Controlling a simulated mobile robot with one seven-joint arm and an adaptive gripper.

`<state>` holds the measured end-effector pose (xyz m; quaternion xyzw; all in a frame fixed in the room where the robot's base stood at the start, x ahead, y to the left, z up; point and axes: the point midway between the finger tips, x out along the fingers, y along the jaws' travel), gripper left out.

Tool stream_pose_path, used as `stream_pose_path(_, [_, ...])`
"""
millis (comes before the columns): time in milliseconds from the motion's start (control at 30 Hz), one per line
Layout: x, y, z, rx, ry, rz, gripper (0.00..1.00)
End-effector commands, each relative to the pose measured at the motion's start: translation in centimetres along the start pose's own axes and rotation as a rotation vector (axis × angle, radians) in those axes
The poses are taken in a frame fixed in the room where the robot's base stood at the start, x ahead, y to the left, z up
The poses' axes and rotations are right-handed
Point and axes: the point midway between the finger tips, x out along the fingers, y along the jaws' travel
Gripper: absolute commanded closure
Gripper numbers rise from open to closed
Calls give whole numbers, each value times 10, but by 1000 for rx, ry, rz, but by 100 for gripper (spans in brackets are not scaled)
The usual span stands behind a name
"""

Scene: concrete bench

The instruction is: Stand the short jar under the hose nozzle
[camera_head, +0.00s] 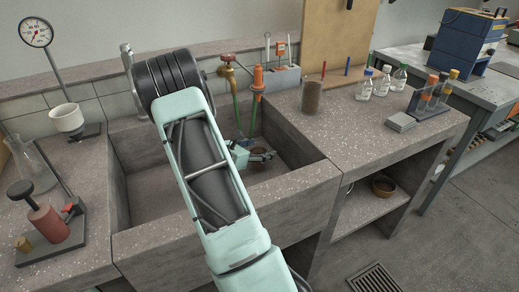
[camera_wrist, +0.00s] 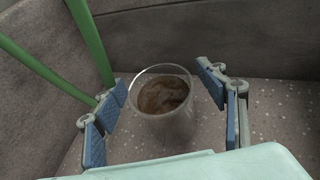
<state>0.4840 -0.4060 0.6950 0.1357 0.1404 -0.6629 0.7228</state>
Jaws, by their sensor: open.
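In the wrist view a short clear glass jar (camera_wrist: 165,122) with brown contents stands upright on the sink floor. My gripper (camera_wrist: 162,90) is open, with its blue-padded fingers on either side of the jar and gaps showing. In the head view my gripper (camera_head: 258,156) is low in the sink, with a small brown part of the jar (camera_head: 257,149) beside it. A green hose (camera_head: 254,115) runs down from an orange fitting (camera_head: 257,77) at the sink's back; green hose also shows at the left of the wrist view (camera_wrist: 90,40). I cannot make out the nozzle end.
The concrete sink (camera_head: 315,185) has walls around my gripper. A brass tap (camera_head: 228,70) stands at its back. A taller brown jar (camera_head: 312,97), capped bottles (camera_head: 382,80) and a tube rack (camera_head: 428,103) stand on the right bench. A red-bodied device (camera_head: 47,224) stands on the left.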

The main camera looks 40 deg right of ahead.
Motion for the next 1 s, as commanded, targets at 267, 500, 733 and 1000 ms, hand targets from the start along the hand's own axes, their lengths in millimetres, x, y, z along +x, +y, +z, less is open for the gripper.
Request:
stream_pose_path(267, [-36,1,4,-1,1,4,34])
stream_pose_path(500, [-88,1,4,-1,-1,4,34])
stream_pose_path(733, [-116,0,3,0,-1,2,34])
stream_pose_path(1000, [-121,0,2,0,0,0,34])
